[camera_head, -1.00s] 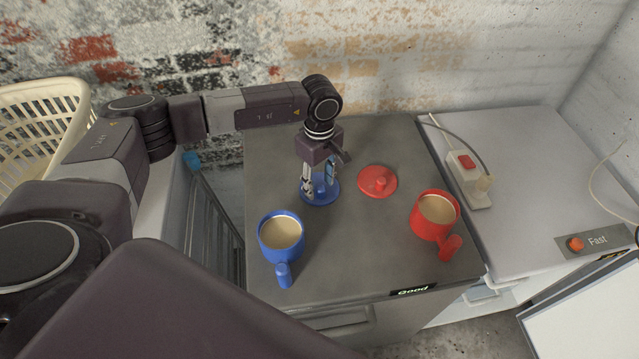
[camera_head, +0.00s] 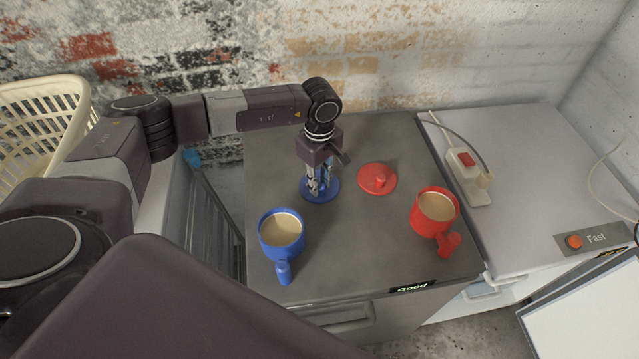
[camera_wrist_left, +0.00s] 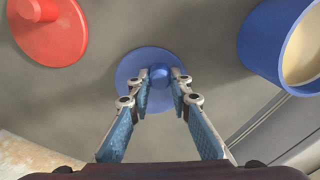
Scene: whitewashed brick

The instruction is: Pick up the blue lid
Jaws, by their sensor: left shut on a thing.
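The blue lid (camera_head: 327,193) is a flat disc with a knob, lying flat at table height behind the blue mug. My left gripper (camera_head: 319,190) points down over it, shut on its knob. In the left wrist view the fingertips (camera_wrist_left: 159,76) press on both sides of the knob, and the lid's disc (camera_wrist_left: 128,71) spreads around them. I cannot tell any gap under the lid. My right gripper is not in view.
A blue mug (camera_head: 281,238) and a red mug (camera_head: 434,214) of brown drink stand near the front. A red lid (camera_head: 377,179) lies right of my gripper. A power strip (camera_head: 466,172) lies on the white cabinet (camera_head: 540,190) at right. A basket (camera_head: 35,120) stands at left.

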